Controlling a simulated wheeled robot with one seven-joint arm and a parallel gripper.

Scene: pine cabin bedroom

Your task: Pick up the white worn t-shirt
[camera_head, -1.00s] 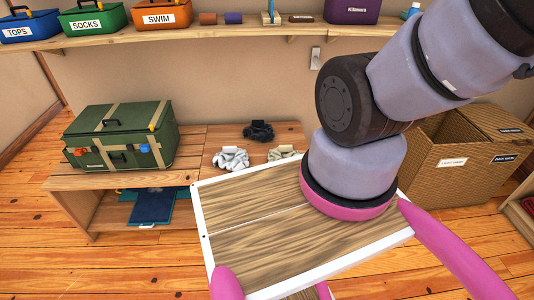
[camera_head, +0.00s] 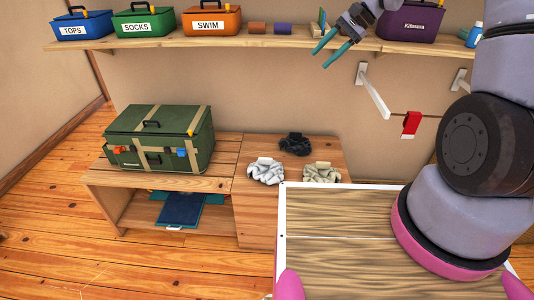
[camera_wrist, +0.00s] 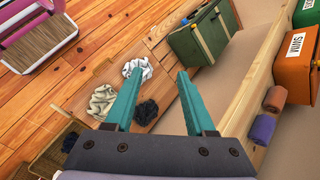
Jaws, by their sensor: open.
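A crumpled white cloth (camera_head: 266,171), which looks like the white worn t-shirt, lies on the low wooden bench at its front edge. It also shows in the wrist view (camera_wrist: 132,67), close beside the left finger. A cream crumpled cloth (camera_head: 321,173) lies to its right, and a black one (camera_head: 295,144) lies behind them. My gripper (camera_head: 325,58) is open and empty, high in front of the wall shelf, well above the cloths. In the wrist view my gripper (camera_wrist: 160,74) has both teal fingers apart.
A green case (camera_head: 158,138) stands on the bench to the left of the cloths. Blue folded items (camera_head: 180,208) lie on the bench's lower level. The wall shelf (camera_head: 240,43) holds labelled boxes. A red tag (camera_head: 411,124) hangs on the wall at right. Open floor lies front left.

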